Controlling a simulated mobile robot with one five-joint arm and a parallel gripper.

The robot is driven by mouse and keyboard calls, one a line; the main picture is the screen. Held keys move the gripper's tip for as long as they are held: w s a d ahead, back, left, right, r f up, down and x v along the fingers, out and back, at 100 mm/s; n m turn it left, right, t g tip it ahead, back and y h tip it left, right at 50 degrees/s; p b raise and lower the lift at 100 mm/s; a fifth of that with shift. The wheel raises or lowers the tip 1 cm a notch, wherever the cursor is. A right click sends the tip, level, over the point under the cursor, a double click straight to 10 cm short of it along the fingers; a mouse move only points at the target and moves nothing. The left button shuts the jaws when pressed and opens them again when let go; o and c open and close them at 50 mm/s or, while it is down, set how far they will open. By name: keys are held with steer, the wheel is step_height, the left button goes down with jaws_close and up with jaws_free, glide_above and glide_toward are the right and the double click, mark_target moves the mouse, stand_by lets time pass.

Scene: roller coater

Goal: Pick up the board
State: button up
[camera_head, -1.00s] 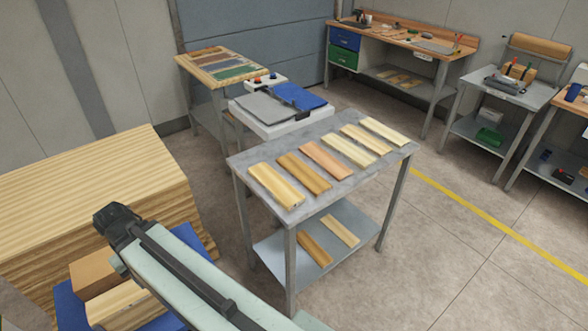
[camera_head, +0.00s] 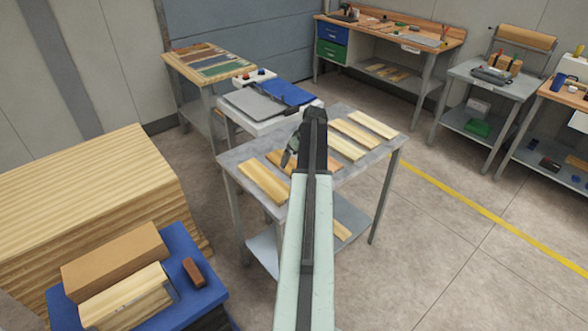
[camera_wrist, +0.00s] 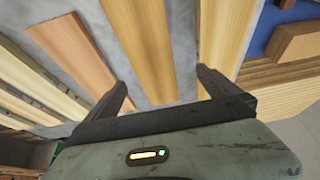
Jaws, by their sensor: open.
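Several flat wooden boards lie in a row on a grey metal table (camera_head: 233,157). The leftmost is a pale yellow board (camera_head: 263,182); in the wrist view this board (camera_wrist: 226,38) is at the right. Beside it a golden-brown board (camera_wrist: 143,45) extends between my fingers in the picture, and a reddish board (camera_wrist: 75,50) lies further left. My gripper (camera_head: 291,152) is over the table, open and empty; its two fingers (camera_wrist: 163,82) point towards the boards. My arm hides parts of the middle boards in the head view.
A blue-topped stand (camera_head: 205,290) with wood blocks and a large wood stack (camera_head: 75,200) are at lower left. A machine with a blue lid (camera_head: 282,92) stands behind the table. Open floor (camera_head: 430,260) lies to the right. One board (camera_head: 342,230) shows on the lower shelf.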

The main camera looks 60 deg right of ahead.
mark_target(292, 166)
steer(key=shift+s+d, duration=0.35)
steer(key=shift+d, duration=0.1)
steer(key=b+x, duration=0.2)
steer(key=shift+f, duration=0.25)
steer(key=b+x, duration=0.2)
steer(key=x, duration=0.1)
steer(key=b+x, duration=0.2)
steer(key=b, duration=0.1)
steer(key=shift+w+d+f, duration=0.2)
steer(key=shift+w+d, duration=0.1)
steer(key=shift+w, duration=0.05)
steer(key=shift+r, duration=0.2)
steer(key=c, duration=1.7)
steer(key=shift+r+p, duration=0.5)
step_height(292, 166, up, 3)
steer(key=p, duration=0.3)
steer(key=shift+r, duration=0.1)
steer(key=s, duration=1)
steer(key=s+a+p, duration=0.1)
steer(key=s, duration=0.5)
steer(key=shift+r, duration=0.4)
